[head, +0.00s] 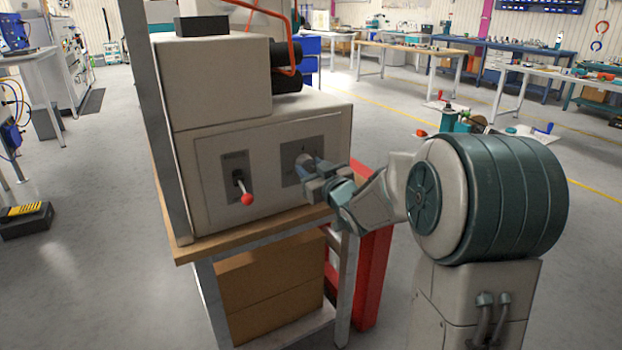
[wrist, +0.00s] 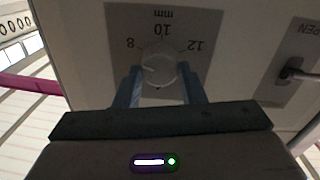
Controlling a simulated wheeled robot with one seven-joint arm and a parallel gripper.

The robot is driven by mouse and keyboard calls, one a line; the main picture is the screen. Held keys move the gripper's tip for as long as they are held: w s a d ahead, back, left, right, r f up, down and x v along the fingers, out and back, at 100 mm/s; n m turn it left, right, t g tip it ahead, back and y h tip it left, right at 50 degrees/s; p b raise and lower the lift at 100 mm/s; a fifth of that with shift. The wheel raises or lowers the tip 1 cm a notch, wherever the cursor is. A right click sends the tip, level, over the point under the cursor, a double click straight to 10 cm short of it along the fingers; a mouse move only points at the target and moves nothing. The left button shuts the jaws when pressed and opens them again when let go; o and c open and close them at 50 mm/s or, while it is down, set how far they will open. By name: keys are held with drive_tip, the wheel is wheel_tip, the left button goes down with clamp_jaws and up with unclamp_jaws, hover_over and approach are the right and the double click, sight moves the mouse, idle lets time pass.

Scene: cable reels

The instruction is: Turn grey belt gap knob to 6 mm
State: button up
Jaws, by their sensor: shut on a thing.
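The grey belt gap knob (head: 305,161) sits on a dark square plate on the front of the beige machine. In the wrist view the knob (wrist: 160,68) appears upside down, with 8, 10, 12 and "mm" readable on its dial plate (wrist: 150,22). A short light mark shows on the left side of the knob, below the 8 in the picture. The 6 is not visible. My gripper (head: 316,181) is at the knob, and its two blue-grey fingers (wrist: 163,88) are shut on it from either side.
A wooden bench top (head: 200,250) carries the machine. A red post (head: 372,275) stands below my forearm.

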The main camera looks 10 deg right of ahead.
drive_tip(key=n+b, duration=0.3)
drive_tip(key=b, duration=0.1)
drive_tip(key=n+b, duration=0.2)
drive_tip(key=shift+a+f+n+b, duration=0.1)
drive_tip(key=shift+f+n+b, duration=0.2)
drive_tip(key=shift+f+b, duration=0.1)
drive_tip(key=n+b, duration=0.1)
drive_tip(key=n, duration=0.1)
drive_tip(key=n+b, duration=0.1)
drive_tip(key=b, duration=0.1)
drive_tip(key=shift+r+n, duration=0.2)
drive_tip(key=shift+n, duration=0.2)
drive_tip(key=shift+b, duration=0.35)
drive_tip(key=o, duration=1)
drive_tip(key=shift+r, duration=0.1)
drive_tip(key=p+v, duration=0.2)
drive_tip(key=v, duration=1.2)
